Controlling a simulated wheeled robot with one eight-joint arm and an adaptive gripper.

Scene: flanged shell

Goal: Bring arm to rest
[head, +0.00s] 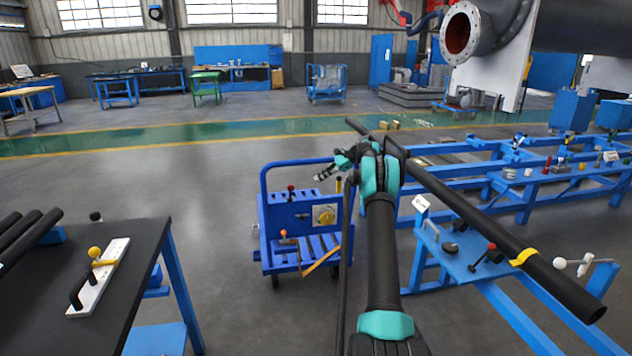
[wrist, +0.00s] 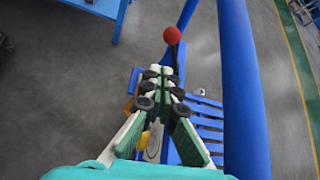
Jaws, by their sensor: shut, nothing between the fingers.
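My arm reaches forward from the bottom of the head view, with teal joints and a black link. My gripper (head: 322,175) is at its far end, above and in front of the blue cart. In the wrist view my gripper (wrist: 162,78) is shut with its fingertips together and nothing between them. Below it in that view are the blue cart's slats (wrist: 205,122) and a lever with a red ball (wrist: 172,35). Whether the fingers touch the lever cannot be told.
The blue cart (head: 303,240) stands close under my gripper. A long black pipe (head: 490,228) lies on blue frames to the right. A dark table (head: 125,275) with a white plate (head: 98,280) and pipes is at left. The floor between table and cart is clear.

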